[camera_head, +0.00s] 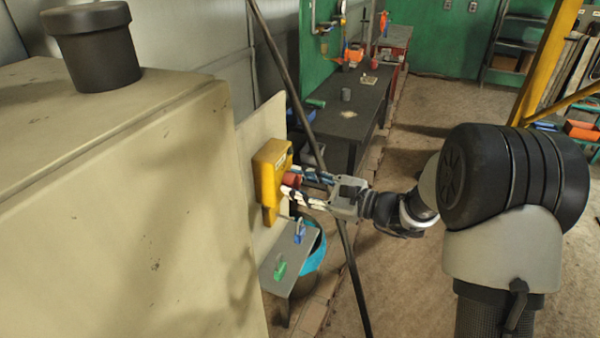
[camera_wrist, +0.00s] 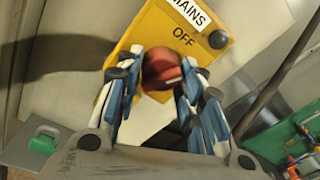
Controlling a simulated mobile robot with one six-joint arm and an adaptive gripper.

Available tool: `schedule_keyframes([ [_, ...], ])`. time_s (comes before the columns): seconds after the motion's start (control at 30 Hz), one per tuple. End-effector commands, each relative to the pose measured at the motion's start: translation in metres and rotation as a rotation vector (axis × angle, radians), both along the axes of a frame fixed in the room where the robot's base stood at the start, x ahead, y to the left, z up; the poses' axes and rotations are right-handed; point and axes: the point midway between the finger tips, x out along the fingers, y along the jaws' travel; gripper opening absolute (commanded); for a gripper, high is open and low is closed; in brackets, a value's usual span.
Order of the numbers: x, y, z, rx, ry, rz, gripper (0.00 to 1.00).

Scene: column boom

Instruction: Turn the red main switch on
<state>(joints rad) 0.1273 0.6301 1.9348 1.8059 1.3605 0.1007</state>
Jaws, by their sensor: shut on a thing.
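The red main switch (camera_wrist: 161,70) is a round red knob on a yellow box (camera_head: 267,189). In the wrist view the yellow box (camera_wrist: 146,40) carries the labels "MAINS" and "OFF" above the knob. The knob also shows in the head view (camera_head: 291,179), partly behind the fingers. My gripper (camera_wrist: 160,84) is shut on the red knob, with one finger at each side of it. In the head view my gripper (camera_head: 302,187) reaches the box from the right. The lower part of the knob's surroundings is hidden by the fingers.
A grey shelf (camera_head: 272,267) below the box holds a green padlock (camera_head: 280,268) and a blue padlock (camera_head: 299,232). A thin dark pole (camera_head: 333,203) passes close to my gripper. A large beige cabinet (camera_head: 130,210) stands at the left. Open floor lies to the right.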

Motion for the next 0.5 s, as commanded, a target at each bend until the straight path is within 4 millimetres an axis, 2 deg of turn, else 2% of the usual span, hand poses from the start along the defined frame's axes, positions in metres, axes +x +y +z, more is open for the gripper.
schedule_keyframes([
  [0.5, -0.0012, 0.0001, 0.0044, 0.167, 0.465, -0.001, 0.11],
])
